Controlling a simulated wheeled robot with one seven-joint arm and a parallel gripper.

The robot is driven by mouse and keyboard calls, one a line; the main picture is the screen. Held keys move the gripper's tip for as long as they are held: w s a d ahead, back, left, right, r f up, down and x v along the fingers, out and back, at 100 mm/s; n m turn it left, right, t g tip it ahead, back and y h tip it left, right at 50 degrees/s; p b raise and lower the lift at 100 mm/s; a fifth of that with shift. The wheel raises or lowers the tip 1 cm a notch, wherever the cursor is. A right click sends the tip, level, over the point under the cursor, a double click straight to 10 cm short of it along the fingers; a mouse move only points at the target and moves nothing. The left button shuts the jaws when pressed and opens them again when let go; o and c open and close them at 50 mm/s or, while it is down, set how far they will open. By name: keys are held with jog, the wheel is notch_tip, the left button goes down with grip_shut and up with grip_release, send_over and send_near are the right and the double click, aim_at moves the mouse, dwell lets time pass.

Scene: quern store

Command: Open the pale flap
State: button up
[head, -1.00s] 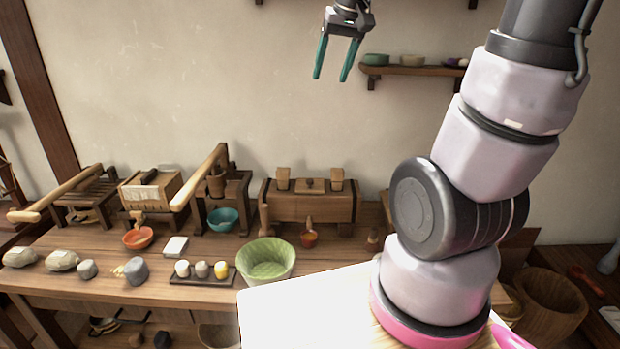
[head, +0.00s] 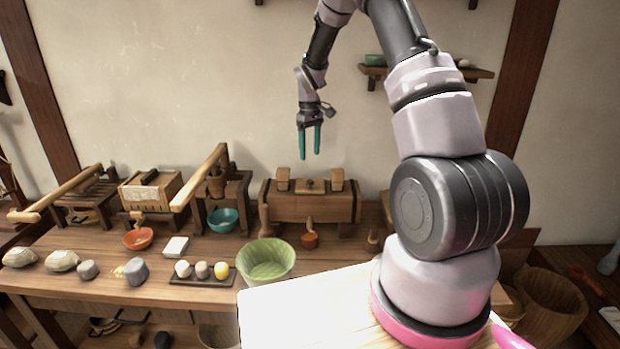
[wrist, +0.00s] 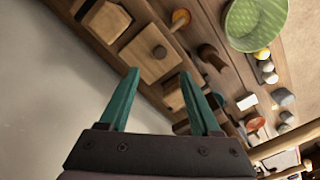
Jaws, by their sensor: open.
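A pale cream panel (head: 143,196), which looks like the flap, hangs on the front of a wooden box at the back left of the bench, and it appears shut. In the wrist view a pale patch (wrist: 282,160) at the lower right edge seems to be the same panel. My gripper (head: 310,156) has two teal fingers and is open and empty, pointing down in the air above the wooden chest, well to the right of the pale panel.
The wooden chest (head: 310,207) has blocks on top. A long wooden lever (head: 200,180) rises between it and the box. A green bowl (head: 266,262), a teal bowl (head: 222,220), an orange bowl (head: 138,238) and several stones stand on the bench. The air above is clear.

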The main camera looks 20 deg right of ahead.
aim_at(310, 180)
notch_tip(310, 180, down, 10)
jog(key=shift+f, duration=0.15)
jog(key=shift+c, duration=0.3)
grip_shut()
dwell(1.4)
